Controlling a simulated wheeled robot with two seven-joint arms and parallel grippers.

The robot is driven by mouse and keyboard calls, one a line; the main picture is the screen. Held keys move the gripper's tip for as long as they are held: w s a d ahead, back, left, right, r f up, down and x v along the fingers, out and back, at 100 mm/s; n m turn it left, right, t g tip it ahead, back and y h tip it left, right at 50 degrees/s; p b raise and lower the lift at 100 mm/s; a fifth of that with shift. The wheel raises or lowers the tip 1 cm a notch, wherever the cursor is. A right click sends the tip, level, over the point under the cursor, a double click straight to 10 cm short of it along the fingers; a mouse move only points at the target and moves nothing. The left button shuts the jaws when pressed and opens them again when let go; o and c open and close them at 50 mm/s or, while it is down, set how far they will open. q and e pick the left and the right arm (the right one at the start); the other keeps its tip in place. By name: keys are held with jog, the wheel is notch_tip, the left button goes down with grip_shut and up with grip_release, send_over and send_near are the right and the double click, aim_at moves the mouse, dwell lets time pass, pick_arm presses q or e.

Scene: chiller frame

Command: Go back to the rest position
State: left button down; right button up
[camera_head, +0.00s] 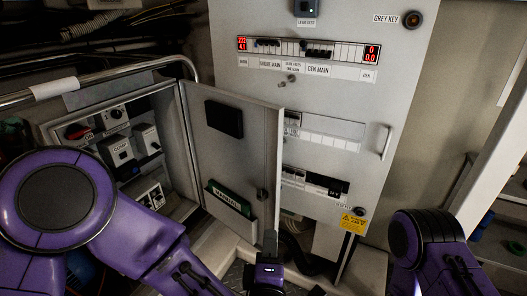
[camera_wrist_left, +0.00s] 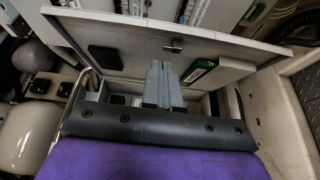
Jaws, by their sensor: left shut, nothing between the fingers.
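My left gripper (camera_head: 270,240) is at the bottom middle of the head view, in front of the lower edge of the open cabinet door (camera_head: 262,140). Its two grey fingers are together and hold nothing. In the left wrist view the shut fingers (camera_wrist_left: 160,68) point toward the door (camera_wrist_left: 140,48), near a green booklet (camera_wrist_left: 201,72) in the door's holder. I cannot tell whether they touch the door. My right arm shows at the right of the head view, but its gripper is out of view.
The open control box (camera_head: 125,140) with switches is at the left, under a metal rail (camera_head: 120,75). A tall grey panel (camera_head: 360,110) with red displays (camera_head: 242,44) stands behind the door. A pale slanted post (camera_head: 485,130) is at the right.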

pick_arm(q)
jog(key=s+a+f+m+g, duration=0.4)
jog(key=a+f, duration=0.4)
jog(key=f, duration=0.4)
jog(key=s+a+f+m+g, duration=0.2)
jog(key=a+f+m+g, duration=0.4)
jog(key=f, duration=0.6)
jog(key=s+a+f+g+y, duration=0.2)
jog(key=s+a+f, duration=0.2)
jog(key=s+a, duration=0.4)
jog(key=s+a+f+g+y, duration=0.2)
jog(key=s+a+f, duration=0.2)
jog(key=s+a, duration=0.5)
jog(key=shift+a+f+g+y+p, duration=0.3)
jog(key=shift+a+g+p, duration=0.1)
jog(key=shift+a, duration=0.15)
